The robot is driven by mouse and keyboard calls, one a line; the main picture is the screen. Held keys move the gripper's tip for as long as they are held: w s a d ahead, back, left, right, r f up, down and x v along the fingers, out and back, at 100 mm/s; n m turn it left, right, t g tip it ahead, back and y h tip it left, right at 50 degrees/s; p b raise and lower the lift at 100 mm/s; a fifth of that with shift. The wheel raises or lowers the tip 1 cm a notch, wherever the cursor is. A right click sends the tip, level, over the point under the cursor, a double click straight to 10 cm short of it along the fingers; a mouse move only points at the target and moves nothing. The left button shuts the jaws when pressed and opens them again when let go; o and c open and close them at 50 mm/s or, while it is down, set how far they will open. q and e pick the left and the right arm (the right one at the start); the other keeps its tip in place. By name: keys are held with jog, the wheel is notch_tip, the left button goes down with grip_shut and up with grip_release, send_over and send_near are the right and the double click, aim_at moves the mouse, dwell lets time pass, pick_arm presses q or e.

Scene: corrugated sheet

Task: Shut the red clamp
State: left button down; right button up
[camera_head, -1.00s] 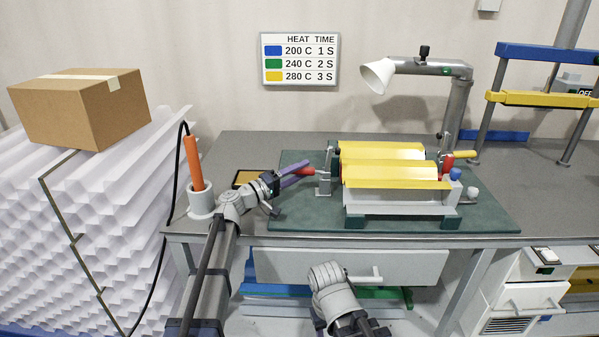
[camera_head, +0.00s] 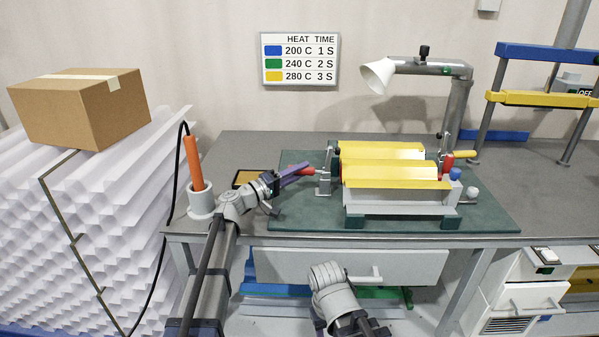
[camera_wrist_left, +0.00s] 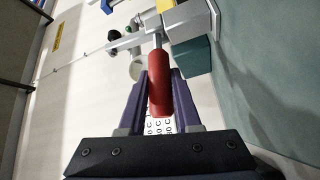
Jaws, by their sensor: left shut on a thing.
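The red clamp (camera_head: 324,181) stands at the left end of the yellow corrugated sheet's fixture on the green mat. Its red handle (camera_head: 308,171) points left, roughly level, toward my left gripper (camera_head: 296,173). In the left wrist view the handle (camera_wrist_left: 160,92) lies lengthwise between the purple fingers of my left gripper (camera_wrist_left: 159,90), which is shut on it. The metal rod of the clamp runs on beyond the handle there. Part of the handle is hidden by the fingers in the head view. My right gripper's fingers do not show; only a grey arm part is visible low in the middle.
The yellow corrugated sheet (camera_head: 390,172) lies on a pale fixture (camera_head: 395,207). Another red handle (camera_head: 447,163), a yellow handle (camera_head: 465,154) and a blue knob (camera_head: 455,173) are at its right end. A lamp (camera_head: 378,76) stands behind. An orange-handled tool (camera_head: 194,165) stands in a holder at left.

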aim_at(329, 147)
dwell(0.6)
pick_arm(q)
jog(key=r+m+y+p, duration=0.1)
jog(key=p, duration=0.3)
jog(key=r+m+g+y+p, duration=0.1)
jog(key=r+p, duration=0.1)
jog(key=p, duration=0.2)
jog(key=d+r+g+y+p, duration=0.1)
jog(key=p, duration=0.3)
jog(key=shift+r+m, duration=0.35)
jog(key=shift+m, duration=0.05)
jog(key=d+r+m+y+p, duration=0.1)
jog(key=y+p, duration=0.1)
jog(key=p, duration=0.2)
jog(key=d+r+m+g+y+p, duration=0.1)
jog(key=d+y+p, duration=0.1)
jog(key=p, duration=0.2)
jog(key=d+m+y+p, duration=0.1)
jog(key=y+p, duration=0.1)
jog(key=p, duration=0.3)
jog(key=shift+d+r+g+y, duration=0.2)
jog(key=shift+r+g+y, duration=0.2)
jog(key=shift+d+m+y+p, duration=0.5)
jog(key=shift+d+y+p, duration=0.25)
jog(key=shift+y, duration=0.15)
jog(key=shift+d+m+y+p, duration=0.3)
jog(key=shift+d+y+p, duration=0.2)
jog(key=shift+y, duration=0.3)
jog(key=shift+f, duration=0.1)
